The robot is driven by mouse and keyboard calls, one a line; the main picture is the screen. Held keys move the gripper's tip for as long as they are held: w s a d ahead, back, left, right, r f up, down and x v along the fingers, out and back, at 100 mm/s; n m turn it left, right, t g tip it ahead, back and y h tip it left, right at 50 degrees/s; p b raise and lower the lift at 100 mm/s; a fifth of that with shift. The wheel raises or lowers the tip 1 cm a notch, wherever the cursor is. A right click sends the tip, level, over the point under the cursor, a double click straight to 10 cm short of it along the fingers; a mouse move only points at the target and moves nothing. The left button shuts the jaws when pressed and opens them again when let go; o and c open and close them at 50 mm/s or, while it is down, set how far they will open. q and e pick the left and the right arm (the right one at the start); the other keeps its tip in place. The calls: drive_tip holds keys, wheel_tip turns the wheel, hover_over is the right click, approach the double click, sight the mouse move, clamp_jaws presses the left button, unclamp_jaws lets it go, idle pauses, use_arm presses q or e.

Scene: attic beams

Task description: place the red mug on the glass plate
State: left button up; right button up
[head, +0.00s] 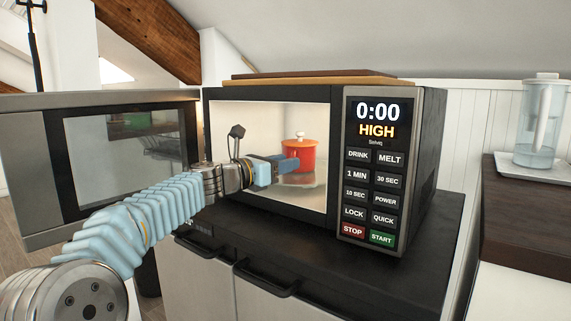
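The red mug (307,158) is upright inside the open microwave, right of the cavity's middle. The clear glass plate (306,181) lies on the cavity floor just below it; I cannot tell whether the mug's base touches it. My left gripper (288,164) reaches in through the doorway from the left. Its blue fingers appear closed on the mug's near left side and hide part of it. My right gripper is not in view.
The microwave door (90,211) stands swung open to the left, beside my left arm. The control panel (376,165) is right of the opening. A board (310,80) lies on top. A clear pitcher (537,125) stands on a tray at right.

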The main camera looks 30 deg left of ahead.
use_arm(q)
drive_tip(key=b+v, duration=0.1)
drive_tip(key=v, duration=1)
drive_tip(key=shift+s, duration=0.1)
